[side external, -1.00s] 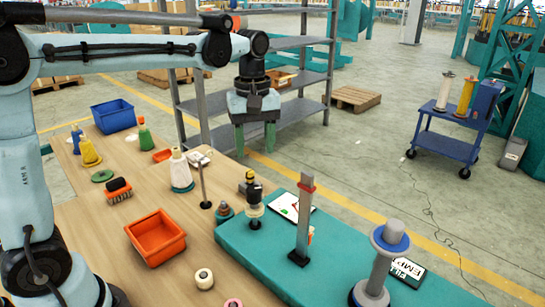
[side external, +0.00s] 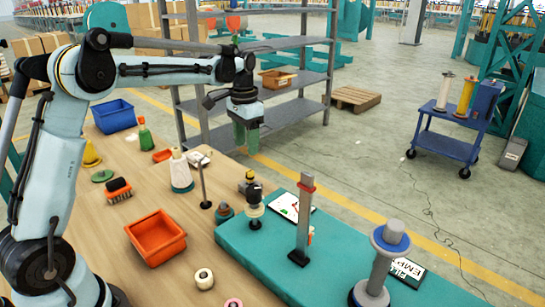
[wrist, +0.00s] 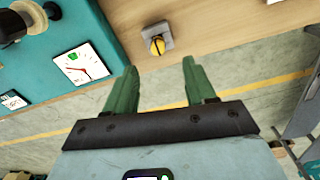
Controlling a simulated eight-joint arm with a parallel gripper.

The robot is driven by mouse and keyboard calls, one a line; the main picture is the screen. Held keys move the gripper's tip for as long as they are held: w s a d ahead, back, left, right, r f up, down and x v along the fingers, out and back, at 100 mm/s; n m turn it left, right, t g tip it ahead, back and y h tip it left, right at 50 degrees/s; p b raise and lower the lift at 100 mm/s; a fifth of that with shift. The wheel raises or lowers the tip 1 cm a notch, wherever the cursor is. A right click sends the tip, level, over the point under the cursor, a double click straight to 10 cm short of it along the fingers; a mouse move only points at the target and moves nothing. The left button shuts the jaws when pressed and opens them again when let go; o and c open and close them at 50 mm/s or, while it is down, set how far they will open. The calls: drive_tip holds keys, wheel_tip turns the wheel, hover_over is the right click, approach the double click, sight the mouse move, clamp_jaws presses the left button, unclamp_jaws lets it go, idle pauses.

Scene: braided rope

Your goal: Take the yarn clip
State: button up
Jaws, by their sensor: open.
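A small grey block with a yellow rounded part, which looks like the yarn clip (wrist: 157,42), sits on the wooden table near its edge in the wrist view. In the side view my gripper (side external: 246,140) hangs pointing down, well above the table edge and apart from the clip.
A thin rod (side external: 204,185) and a white cone (side external: 181,172) stand left of the clip. A metal shelf (side external: 284,81) stands behind.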

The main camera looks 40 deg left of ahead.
sight(250, 171)
drive_tip(key=f, duration=0.9)
drive_tip(key=shift+w+d+f, duration=0.15)
drive_tip(key=shift+d+f, duration=0.1)
drive_tip(key=shift+f, duration=0.15)
clamp_jaws()
